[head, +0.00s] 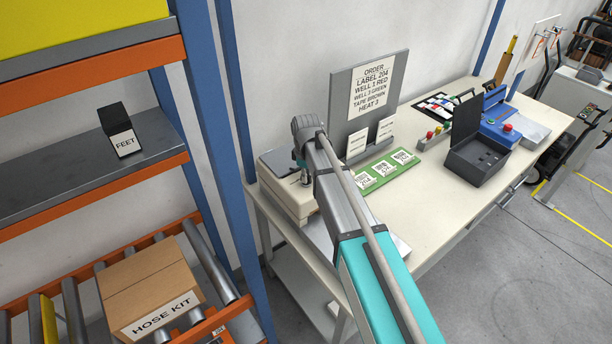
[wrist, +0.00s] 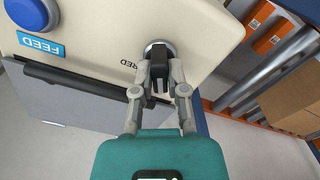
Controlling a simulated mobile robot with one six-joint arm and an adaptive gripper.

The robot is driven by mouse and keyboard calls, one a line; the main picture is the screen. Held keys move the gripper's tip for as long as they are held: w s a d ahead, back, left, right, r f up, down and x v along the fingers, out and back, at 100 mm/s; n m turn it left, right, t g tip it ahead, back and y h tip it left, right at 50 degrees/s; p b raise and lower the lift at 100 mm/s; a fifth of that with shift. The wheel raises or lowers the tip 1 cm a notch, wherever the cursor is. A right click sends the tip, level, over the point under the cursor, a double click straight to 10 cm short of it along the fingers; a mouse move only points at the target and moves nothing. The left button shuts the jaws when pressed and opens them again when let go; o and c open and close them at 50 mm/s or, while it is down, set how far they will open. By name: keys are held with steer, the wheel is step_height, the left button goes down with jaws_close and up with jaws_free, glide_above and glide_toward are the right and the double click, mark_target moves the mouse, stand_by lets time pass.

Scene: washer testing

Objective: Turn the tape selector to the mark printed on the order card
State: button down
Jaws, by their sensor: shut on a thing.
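The order card (head: 372,88) stands upright on a grey board at the back of the bench. It reads LABEL 204, WELL 1 RED, WELL 2 GREEN, TAPE BROWN, HEAT 3. The cream tape machine (head: 282,192) sits at the bench's left end, partly behind my arm. In the wrist view, the tape selector (wrist: 159,78) is a black grip on a round silver base on the cream face. My gripper (wrist: 160,80) is shut on it, a finger on each side. A mark that seems to read RED shows beside the left finger. Other marks and the pointer are hidden.
A blue button (wrist: 30,12) and a FEED label (wrist: 40,46) are on the same machine face. A green board with label cards (head: 385,170) lies right of my arm. A dark grey box (head: 476,158) stands farther right. A shelf rack (head: 215,150) stands close on the left.

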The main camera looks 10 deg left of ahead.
steer(key=shift+n, duration=1.7)
steer(key=c, duration=0.7)
jaws_free()
steer(key=shift+o, duration=0.2)
steer(key=shift+m, duration=0.3)
